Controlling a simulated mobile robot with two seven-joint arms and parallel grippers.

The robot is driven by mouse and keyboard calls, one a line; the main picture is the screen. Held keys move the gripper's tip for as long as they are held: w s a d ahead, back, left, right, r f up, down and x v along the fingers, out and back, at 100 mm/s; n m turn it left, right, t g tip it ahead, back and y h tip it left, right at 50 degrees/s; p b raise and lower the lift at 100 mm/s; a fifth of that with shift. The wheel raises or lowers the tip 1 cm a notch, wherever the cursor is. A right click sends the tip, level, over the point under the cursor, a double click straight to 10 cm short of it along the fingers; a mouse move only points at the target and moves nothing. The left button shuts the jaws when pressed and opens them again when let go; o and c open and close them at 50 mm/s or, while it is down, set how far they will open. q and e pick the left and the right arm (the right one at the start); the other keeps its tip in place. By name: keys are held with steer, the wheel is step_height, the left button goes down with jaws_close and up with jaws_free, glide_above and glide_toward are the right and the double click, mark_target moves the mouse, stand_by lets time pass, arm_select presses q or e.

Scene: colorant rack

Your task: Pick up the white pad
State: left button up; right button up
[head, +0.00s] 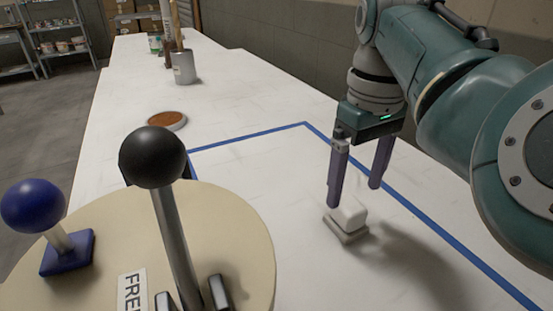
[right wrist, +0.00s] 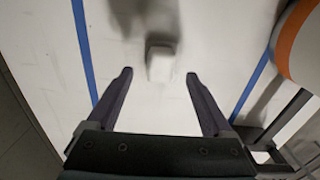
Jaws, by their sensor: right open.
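The white pad (head: 348,221), a small rounded white block on a flat greyish base, sits on the white table inside the blue tape outline. In the right wrist view the pad (right wrist: 161,65) lies near the top middle, in line with the gap between the fingers. In the right wrist view the fingers (right wrist: 159,73) reach toward the pad from either side, and I see no contact. My left gripper is not in view.
A tan round plate (head: 225,240) with a black ball lever (head: 153,158) and a blue ball knob (head: 33,206) fills the lower left. A dish of orange-brown material (head: 167,121) and a grey cup (head: 185,68) stand farther back. The table around the pad is clear.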

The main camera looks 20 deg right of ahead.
mark_target(351, 203)
step_height(351, 203, down, 5)
steer(key=shift+f+b, duration=0.1)
steer(key=shift+b, duration=0.55)
jaws_close()
